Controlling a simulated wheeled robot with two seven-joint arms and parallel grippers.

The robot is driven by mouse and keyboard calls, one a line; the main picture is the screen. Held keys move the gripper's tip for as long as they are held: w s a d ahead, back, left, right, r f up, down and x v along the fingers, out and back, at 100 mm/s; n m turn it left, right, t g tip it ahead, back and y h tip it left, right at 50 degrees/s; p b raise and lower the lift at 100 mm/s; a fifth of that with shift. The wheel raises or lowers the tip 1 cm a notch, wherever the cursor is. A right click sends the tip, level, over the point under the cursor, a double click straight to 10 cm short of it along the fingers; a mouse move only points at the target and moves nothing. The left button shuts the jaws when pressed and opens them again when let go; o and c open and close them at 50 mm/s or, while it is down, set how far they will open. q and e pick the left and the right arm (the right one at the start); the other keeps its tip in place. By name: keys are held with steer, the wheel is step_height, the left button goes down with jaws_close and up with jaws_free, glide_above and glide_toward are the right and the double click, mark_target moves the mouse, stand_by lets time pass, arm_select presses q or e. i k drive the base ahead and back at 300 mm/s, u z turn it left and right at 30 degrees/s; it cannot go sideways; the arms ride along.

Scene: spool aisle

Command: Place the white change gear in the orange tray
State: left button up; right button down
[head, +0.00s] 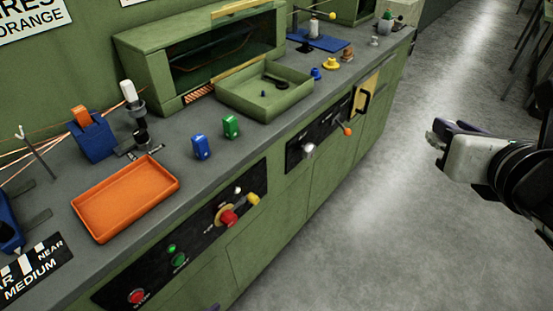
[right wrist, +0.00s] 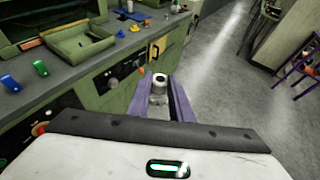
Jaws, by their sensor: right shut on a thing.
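The orange tray (head: 125,200) lies empty on the grey bench top at the left of the head view. My right gripper (head: 437,135) is over the floor aisle, to the right of the bench and well away from the tray. In the right wrist view its purple fingers are shut on a small whitish ring-shaped piece with a dark hole (right wrist: 159,80), which looks like the white change gear. In the head view the piece is mostly hidden by the fingers. A small purple scrap at the bottom edge of the head view may be my left gripper's tip; its state does not show.
Blue (head: 201,147) and green (head: 231,126) blocks stand right of the tray. A black post with a white top (head: 130,92) and a blue-orange holder (head: 92,135) stand behind it. A green tray (head: 265,92) is farther along.

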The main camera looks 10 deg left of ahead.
mark_target(127, 196)
steer(key=z, duration=0.15)
steer(key=k, duration=1)
steer(key=u, duration=1.5)
steer(key=i, duration=0.5)
steer(key=z, duration=0.05)
